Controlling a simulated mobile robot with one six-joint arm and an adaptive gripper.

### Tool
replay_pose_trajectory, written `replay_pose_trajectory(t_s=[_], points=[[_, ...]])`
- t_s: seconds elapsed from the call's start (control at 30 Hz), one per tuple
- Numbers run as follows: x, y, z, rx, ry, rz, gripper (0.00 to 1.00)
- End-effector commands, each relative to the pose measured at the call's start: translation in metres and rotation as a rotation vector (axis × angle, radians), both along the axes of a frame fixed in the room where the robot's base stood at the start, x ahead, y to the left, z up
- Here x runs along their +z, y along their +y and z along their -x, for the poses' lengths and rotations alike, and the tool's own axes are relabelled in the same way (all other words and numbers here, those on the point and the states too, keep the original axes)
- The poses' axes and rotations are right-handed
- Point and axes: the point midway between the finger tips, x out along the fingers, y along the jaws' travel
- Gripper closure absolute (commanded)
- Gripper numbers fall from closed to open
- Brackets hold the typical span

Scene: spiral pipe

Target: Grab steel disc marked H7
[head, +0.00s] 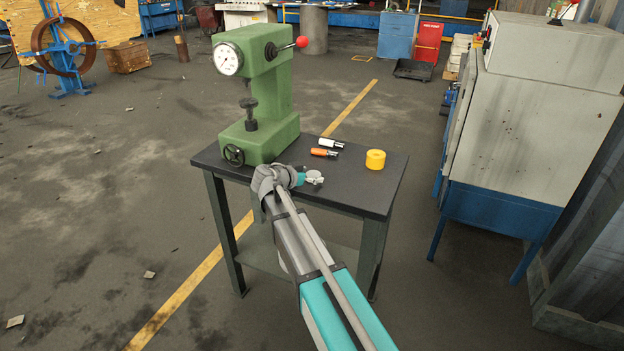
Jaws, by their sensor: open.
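A small round grey disc (315,174) lies on the dark top of the work table (365,197), near the end of my arm. It looks like steel; any marking such as H7 is too small to read. My gripper (311,181) is at the disc's near left side, low over the table top, and open. Its fingers are small and partly merge with the disc in this view, so I cannot tell whether they touch it or reach around it. My wrist and forearm hide part of the table's front edge.
A green press-like tester (262,100) with a dial and red-knobbed lever stands on the table's left. An orange-and-black item (324,152), a white-and-black item (331,143) and a yellow roll (375,159) lie behind the disc. A grey cabinet (525,135) stands right.

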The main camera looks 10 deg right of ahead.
Motion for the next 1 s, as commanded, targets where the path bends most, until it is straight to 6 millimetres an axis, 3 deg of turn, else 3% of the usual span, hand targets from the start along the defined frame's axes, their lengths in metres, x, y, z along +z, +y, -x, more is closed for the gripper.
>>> replay_pose_trajectory(t_s=[0.5, 1.0], points=[[0.0002, -0.0005, 0.0002, -0.001, 0.0, 0.0, 0.0], [0.0002, -0.0005, 0.0001, -0.001, 0.001, -0.001, 0.93]])
